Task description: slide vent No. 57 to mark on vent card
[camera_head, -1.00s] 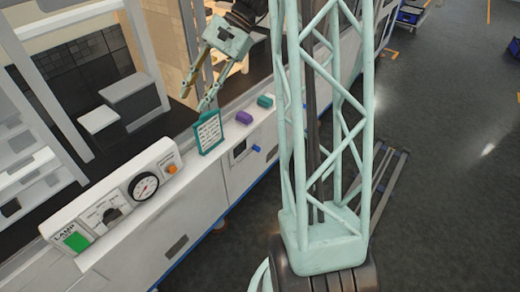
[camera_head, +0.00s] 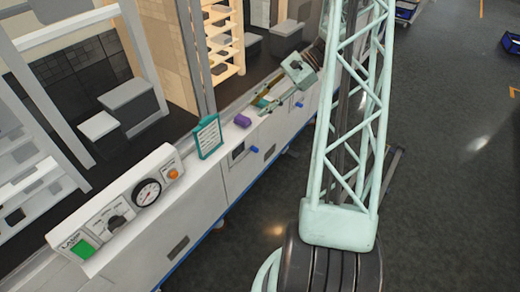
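The teal-framed card (camera_head: 208,137) stands upright on the ledge; its writing is too small to read. Below it, on the front of the cabinet, is a small dark window (camera_head: 238,152) with a blue knob (camera_head: 254,149) to its right. A second blue knob (camera_head: 299,104) sticks out farther along the same front. No vent number can be read, so I cannot tell which one is No. 57.
A purple block (camera_head: 242,120) sits on the ledge between card and gripper. Nearer stands a panel with a gauge (camera_head: 147,192), an orange button (camera_head: 173,173) and a green lamp switch (camera_head: 82,249). My lattice column blocks part of the right side. Floor right is mostly clear.

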